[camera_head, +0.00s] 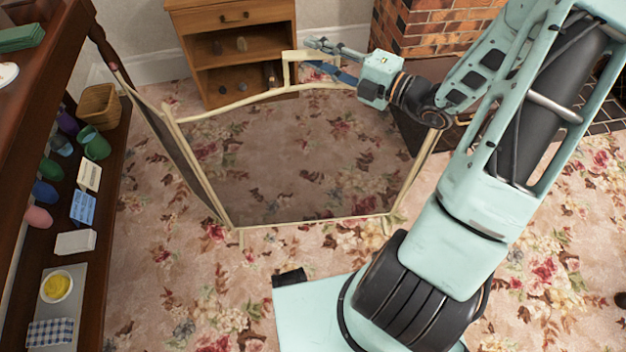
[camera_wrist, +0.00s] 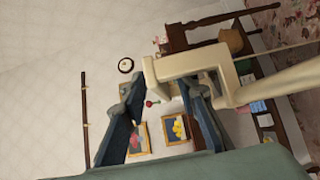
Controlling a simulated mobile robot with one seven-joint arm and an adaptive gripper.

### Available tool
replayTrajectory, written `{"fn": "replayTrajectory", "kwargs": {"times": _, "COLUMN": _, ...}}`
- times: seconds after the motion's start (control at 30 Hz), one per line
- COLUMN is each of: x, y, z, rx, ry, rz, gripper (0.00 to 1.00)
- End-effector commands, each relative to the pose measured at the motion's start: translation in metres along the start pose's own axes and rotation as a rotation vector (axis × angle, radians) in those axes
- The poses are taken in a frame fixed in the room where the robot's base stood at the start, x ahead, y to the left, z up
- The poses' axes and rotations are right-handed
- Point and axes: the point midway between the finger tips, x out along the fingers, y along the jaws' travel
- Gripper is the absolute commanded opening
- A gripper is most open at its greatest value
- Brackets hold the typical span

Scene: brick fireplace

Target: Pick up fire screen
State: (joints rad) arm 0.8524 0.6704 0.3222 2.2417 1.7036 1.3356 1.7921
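The fire screen (camera_head: 310,219) stands upright on the floral carpet, with a cream frame, dark see-through mesh and angled side panels. A squared cream handle (camera_head: 287,68) rises from the middle of its top rail. My gripper (camera_head: 314,54) is at this handle, reaching in from the right. In the wrist view, the two blue fingers of my gripper (camera_wrist: 165,90) are spread apart, and the cream handle (camera_wrist: 197,62) crosses just at their tips. The gripper looks open, not closed on the handle. Whether a finger touches the handle is unclear.
A dark wooden shelf unit (camera_head: 112,140) with small goods and a wicker basket (camera_head: 99,106) stands close on the left. A wooden cabinet (camera_head: 235,18) is behind the screen. The brick fireplace (camera_head: 430,28) is at back right. Carpet in front is clear.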

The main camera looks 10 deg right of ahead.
Motion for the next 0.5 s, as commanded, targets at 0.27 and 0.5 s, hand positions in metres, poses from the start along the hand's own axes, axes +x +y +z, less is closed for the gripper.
{"fn": "replayTrajectory", "kwargs": {"times": 0.27, "x": -0.0003, "y": 0.0002, "z": -0.0001, "rx": 0.000, "ry": 0.000, "rz": 0.000, "gripper": 0.09}}
{"fn": "replayTrajectory", "kwargs": {"times": 0.5, "x": -0.0004, "y": 0.0002, "z": -0.0002, "rx": 0.000, "ry": 0.001, "rz": 0.000, "gripper": 0.00}}
